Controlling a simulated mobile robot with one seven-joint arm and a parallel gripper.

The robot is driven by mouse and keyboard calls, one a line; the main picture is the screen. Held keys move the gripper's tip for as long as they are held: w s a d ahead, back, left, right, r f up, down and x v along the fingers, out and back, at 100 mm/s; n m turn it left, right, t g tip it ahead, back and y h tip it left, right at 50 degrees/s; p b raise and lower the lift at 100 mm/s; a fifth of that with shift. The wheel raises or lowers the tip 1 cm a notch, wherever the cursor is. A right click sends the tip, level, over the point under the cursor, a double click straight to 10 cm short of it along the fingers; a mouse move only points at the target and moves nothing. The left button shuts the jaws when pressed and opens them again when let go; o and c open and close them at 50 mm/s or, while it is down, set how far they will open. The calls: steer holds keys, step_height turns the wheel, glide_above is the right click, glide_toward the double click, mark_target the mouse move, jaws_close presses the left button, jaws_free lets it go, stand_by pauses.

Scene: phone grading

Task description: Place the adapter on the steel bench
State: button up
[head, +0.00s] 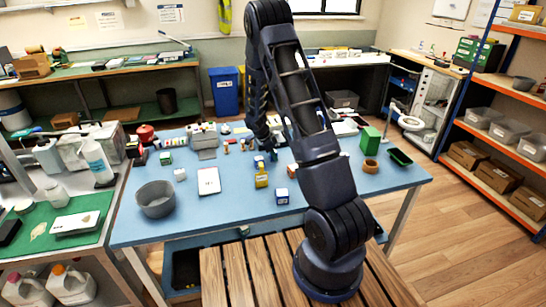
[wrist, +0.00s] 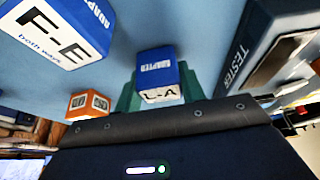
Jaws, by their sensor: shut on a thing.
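My gripper (wrist: 160,84) is shut on a blue-and-white adapter block marked L-A (wrist: 158,68), with a green finger on each side of it in the wrist view. In the head view my gripper (head: 266,151) is over the middle of the blue table (head: 235,215), and the held adapter is too small there to make out clearly. A second blue-and-white adapter, marked F-E (wrist: 52,36), is apart from the gripper at upper left of the wrist view. I cannot tell which surface is the steel bench.
An orange block (wrist: 90,104) and a device marked TESTER (wrist: 262,60) are near the gripper. On the blue table are a grey bowl (head: 156,199), a white tablet-like item (head: 209,181) and a green box (head: 370,139). The table's front strip is mostly clear.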

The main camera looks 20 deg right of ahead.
step_height(320, 180, up, 19)
steer(key=w+f+n+t+y, duration=0.1)
steer(key=f+n, duration=0.4)
steer(key=w+f+n+t+y, duration=0.1)
steer(key=w+f+n, duration=0.1)
steer(key=f+n, duration=0.3)
steer(key=w+f+n+t+y, duration=0.1)
steer(key=w+f+n+t, duration=0.1)
steer(key=f+n, duration=0.3)
steer(key=shift+f, duration=0.2)
steer(key=shift+w+a+f+n+t+y, duration=0.15)
steer(key=shift+a+f+n+y, duration=0.15)
steer(key=shift+f+n, duration=0.35)
steer(key=shift+a+f+n+t+y, duration=0.15)
steer(key=shift+f+n+y, duration=0.25)
steer(key=shift+n, duration=0.45)
steer(key=shift+r, duration=0.1)
